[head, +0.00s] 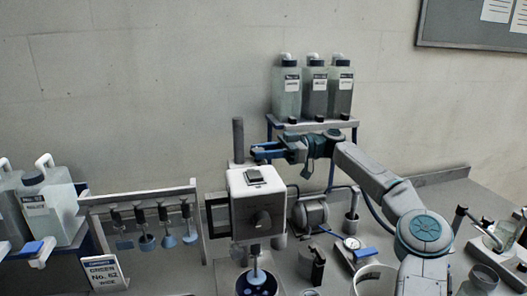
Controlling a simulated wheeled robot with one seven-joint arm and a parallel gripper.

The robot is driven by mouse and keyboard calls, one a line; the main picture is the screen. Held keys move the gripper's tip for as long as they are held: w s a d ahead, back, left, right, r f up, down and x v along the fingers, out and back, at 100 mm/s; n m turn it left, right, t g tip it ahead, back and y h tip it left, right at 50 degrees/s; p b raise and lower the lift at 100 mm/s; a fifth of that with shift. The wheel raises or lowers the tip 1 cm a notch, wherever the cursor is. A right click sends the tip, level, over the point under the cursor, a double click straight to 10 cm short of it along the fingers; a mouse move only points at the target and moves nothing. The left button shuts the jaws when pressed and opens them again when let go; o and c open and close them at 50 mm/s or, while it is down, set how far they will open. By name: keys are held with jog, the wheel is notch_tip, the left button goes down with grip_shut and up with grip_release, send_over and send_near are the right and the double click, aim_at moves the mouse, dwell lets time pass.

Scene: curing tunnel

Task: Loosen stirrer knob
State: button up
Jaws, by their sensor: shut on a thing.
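The stirrer is a white box-shaped head (257,198) on a dark upright column (238,140). A round dark knob (262,220) sits on its front face. A shaft runs down from the head into a dark pot (257,284) with blue contents. My gripper (262,152) has blue fingers pointing left, just above and behind the head, beside the column. It is shut on a small part there, which I take to be the stirrer knob at the column. The fingers mostly hide that part.
A shelf (312,125) with three bottles stands behind my arm. A rack (140,205) with hanging stirrers and large bottles (50,205) are at left. A motor (311,213), a dark block (311,265) and a white ring (375,275) crowd the bench right of the stirrer.

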jog(key=o, duration=1)
jog(key=shift+p+v, duration=0.55)
jog(key=shift+v, duration=6.35)
